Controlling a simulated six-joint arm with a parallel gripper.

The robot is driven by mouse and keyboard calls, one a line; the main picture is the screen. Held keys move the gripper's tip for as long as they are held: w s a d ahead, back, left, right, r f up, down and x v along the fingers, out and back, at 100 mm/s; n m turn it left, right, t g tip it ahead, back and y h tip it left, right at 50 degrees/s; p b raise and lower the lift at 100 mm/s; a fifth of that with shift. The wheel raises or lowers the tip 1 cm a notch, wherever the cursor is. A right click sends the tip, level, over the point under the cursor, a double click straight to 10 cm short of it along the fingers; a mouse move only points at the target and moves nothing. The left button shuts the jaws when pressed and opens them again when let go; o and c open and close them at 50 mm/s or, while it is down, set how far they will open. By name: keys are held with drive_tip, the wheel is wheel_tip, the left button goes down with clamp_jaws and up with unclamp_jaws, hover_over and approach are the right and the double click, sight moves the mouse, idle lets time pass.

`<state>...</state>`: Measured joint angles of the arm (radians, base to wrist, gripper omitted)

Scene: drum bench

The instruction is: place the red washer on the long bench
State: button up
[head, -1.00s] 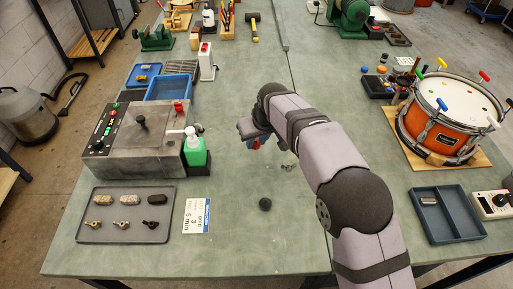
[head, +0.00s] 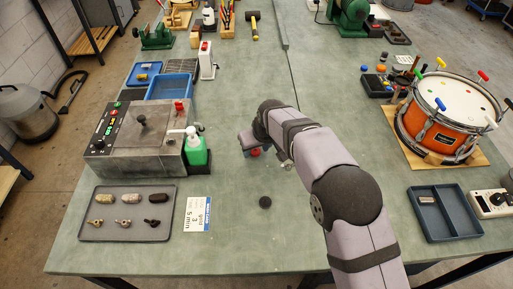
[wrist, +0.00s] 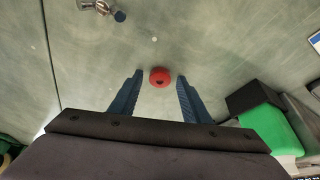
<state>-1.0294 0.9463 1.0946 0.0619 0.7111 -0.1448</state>
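The red washer (wrist: 160,77), a round red piece with a small dark hole, shows against the green top of the long bench (wrist: 90,60) in the wrist view. My gripper (wrist: 159,75) is open, with one blue finger on each side of the washer and a visible gap on both sides. In the head view the washer (head: 255,153) shows as a red spot just below my gripper (head: 249,145), whose fingers are mostly hidden by my wrist. It appears to lie on the bench top, though its exact height is hard to tell.
A black round piece (head: 265,202) lies on the bench in front. Small metal parts (wrist: 103,8) lie near the washer. A green bottle (head: 196,150) and grey machine (head: 140,140) stand to the left; an orange drum (head: 440,125) and blue tray (head: 446,213) to the right.

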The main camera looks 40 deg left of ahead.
idle(0.3)
drive_tip(key=w+b+v, duration=0.1)
drive_tip(key=b+v, duration=0.1)
drive_tip(key=v, duration=0.5)
drive_tip(key=shift+s+r+b, duration=0.3)
drive_tip(key=shift+b, duration=0.05)
